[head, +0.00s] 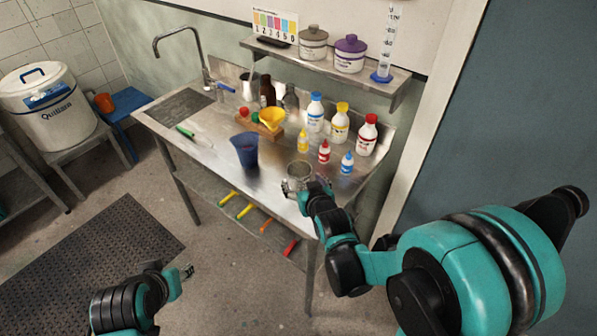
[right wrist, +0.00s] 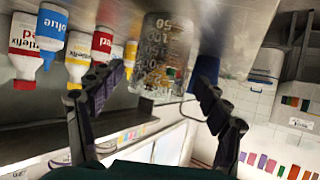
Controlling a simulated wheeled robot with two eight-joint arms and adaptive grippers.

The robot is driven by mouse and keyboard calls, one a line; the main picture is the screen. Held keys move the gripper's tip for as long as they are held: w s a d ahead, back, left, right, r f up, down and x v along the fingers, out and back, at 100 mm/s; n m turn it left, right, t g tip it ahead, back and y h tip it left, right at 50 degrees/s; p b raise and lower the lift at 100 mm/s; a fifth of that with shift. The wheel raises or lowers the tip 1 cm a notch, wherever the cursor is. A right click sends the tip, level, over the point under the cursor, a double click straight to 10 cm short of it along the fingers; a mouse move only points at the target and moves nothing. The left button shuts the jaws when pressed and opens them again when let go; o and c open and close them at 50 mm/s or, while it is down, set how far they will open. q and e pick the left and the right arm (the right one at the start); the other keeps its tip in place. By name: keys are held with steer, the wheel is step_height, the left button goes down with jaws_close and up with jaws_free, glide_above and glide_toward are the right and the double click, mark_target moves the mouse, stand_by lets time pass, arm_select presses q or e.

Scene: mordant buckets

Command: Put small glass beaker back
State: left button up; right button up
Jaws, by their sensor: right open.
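The small glass beaker (head: 298,172) stands near the front edge of the steel table, clear glass with markings. In the right wrist view, which is turned over, the beaker (right wrist: 165,42) shows its printed numbers beyond and between my fingers. My right gripper (head: 312,188) is right beside the beaker on its near side. It is open, with one finger to each side of the beaker in the right wrist view (right wrist: 157,78); I cannot tell whether they touch it. My left gripper (head: 187,271) is low over the floor, away from the table, too small to read.
A blue cup (head: 245,149) stands left of the beaker. Small dropper bottles (head: 324,151) and larger capped bottles (head: 340,124) stand behind it. A yellow funnel (head: 272,117) sits on a wooden rack. The wall shelf (head: 330,68) holds jars and a cylinder.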

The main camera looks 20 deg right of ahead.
steer(key=v, duration=0.4)
steer(key=shift+p, duration=0.4)
steer(key=s+r+g, duration=0.2)
steer(key=s+g, duration=0.3)
steer(key=s, duration=1.2)
steer(key=shift+d+r+g, duration=0.15)
steer(key=shift+d+g, duration=0.25)
